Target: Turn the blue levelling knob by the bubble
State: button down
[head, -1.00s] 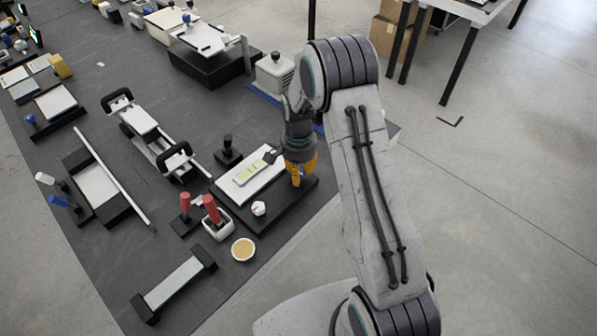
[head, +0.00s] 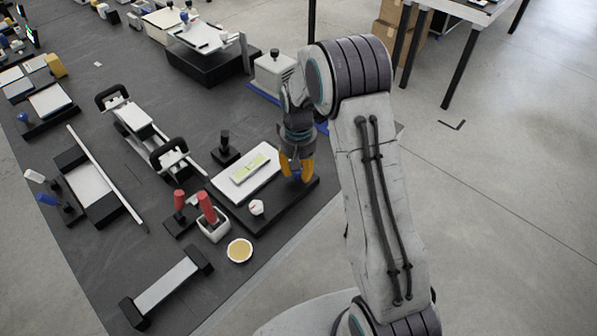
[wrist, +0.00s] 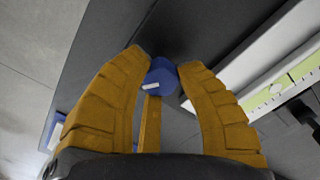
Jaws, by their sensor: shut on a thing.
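The blue levelling knob (wrist: 161,76) shows in the wrist view between my two orange fingertips, with a small white mark on its side. My gripper (wrist: 165,70) is shut on it from both sides. In the head view my gripper (head: 297,170) points down at the right end of a dark base with a white plate, and its fingers hide most of the knob. The yellow-green bubble level (head: 250,169) lies on the white plate, just left of my gripper. Its graduated edge also shows at the right of the wrist view (wrist: 285,90).
A white dial with a red mark (head: 256,207) sits on the front of the dark base. A black knob on a post (head: 225,150) stands behind left. Red-handled tools (head: 207,208) and a round yellow dish (head: 239,250) are nearby. A white box (head: 274,72) stands behind my gripper.

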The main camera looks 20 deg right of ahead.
jog(key=n+b, duration=0.1)
jog(key=n, duration=0.3)
jog(key=shift+s+f+n, duration=0.1)
jog(key=shift+f+n, duration=0.05)
jog(key=shift+n, duration=0.15)
jog(key=shift+n+b, duration=0.55)
jog(key=shift+n, duration=1.65)
jog(key=c, duration=0.8)
grip_release()
jog(key=shift+r, duration=0.2)
notch_tip(320, 180, up, 12)
jog(key=shift+f, duration=0.1)
